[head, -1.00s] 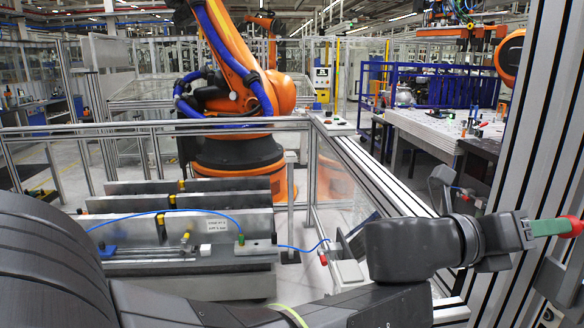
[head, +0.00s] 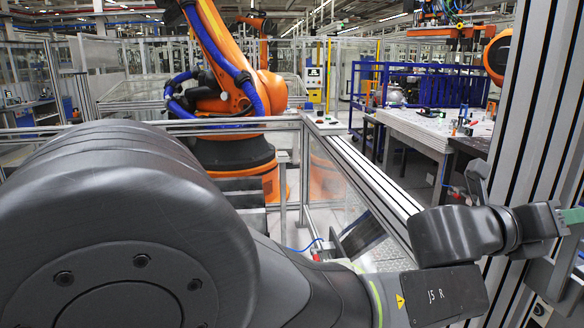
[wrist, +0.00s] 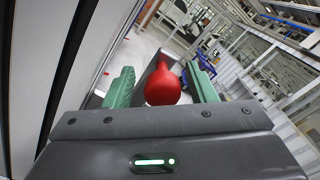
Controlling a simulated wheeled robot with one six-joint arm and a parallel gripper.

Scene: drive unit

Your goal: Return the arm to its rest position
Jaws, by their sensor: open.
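My gripper (wrist: 161,76) shows in the wrist view with its two green fingers spread apart. A red rounded thing (wrist: 163,86) shows between the fingers, with open space on both sides of it. I cannot tell whether it is joined to my gripper or stands beyond it. In the head view one green finger of my gripper (head: 573,216) is at the right edge, and the fingertips are out of the picture. My arm spans the lower part of that view, with a large dark joint at the left.
Ribbed aluminium posts (head: 532,130) stand close by my wrist at the right. A fence rail (head: 375,178) runs beyond the arm. An orange robot (head: 232,95) stands behind the fence. A table with small items (head: 415,124) is at the back right.

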